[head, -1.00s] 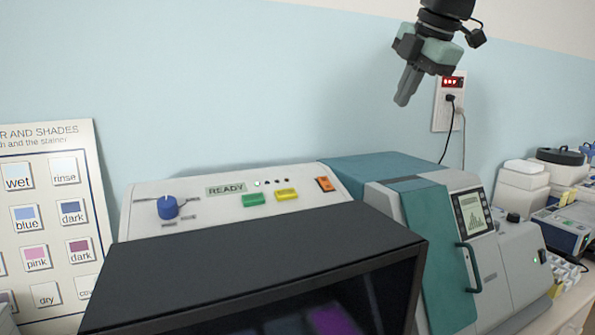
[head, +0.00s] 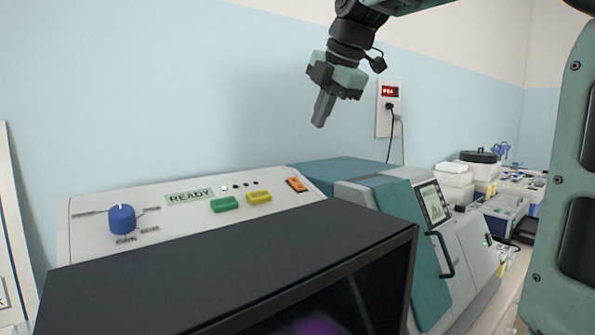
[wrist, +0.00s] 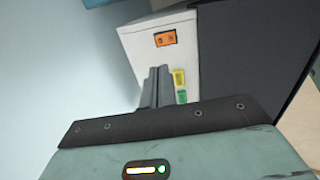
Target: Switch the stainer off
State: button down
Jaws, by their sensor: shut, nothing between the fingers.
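The stainer (head: 85,232) is a pale machine with a sloped control panel and a dark hood in front. Its panel carries a blue knob (head: 122,219), a display reading READY (head: 190,196), a green button (head: 225,204), a yellow button (head: 259,197) and an orange rocker switch (head: 297,184). The orange switch also shows in the wrist view (wrist: 165,39), beyond the fingertips. My gripper (head: 319,124) is shut and empty, pointing down in the air above the panel's right end. In the wrist view my gripper (wrist: 160,70) partly covers the panel.
A teal and grey machine (head: 375,200) with a screen and door handle stands right of the stainer. A wall outlet (head: 388,108) with a red display and plugged cord is behind. White boxes (head: 455,185) stand farther right. Air above the panel is clear.

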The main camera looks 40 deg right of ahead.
aim_at(297, 181)
jog(key=p+x, duration=0.4)
jog(key=x, duration=1)
jog(key=shift+p, duration=0.4)
jog(key=shift+f+g, duration=0.2)
jog(key=shift+g, duration=0.1)
jog(key=shift+f, duration=0.1)
jog(key=shift+s+f, duration=0.1)
jog(key=shift+s, duration=0.1)
jog(key=shift+s+b, duration=0.5)
jog(key=shift+b, duration=0.05)
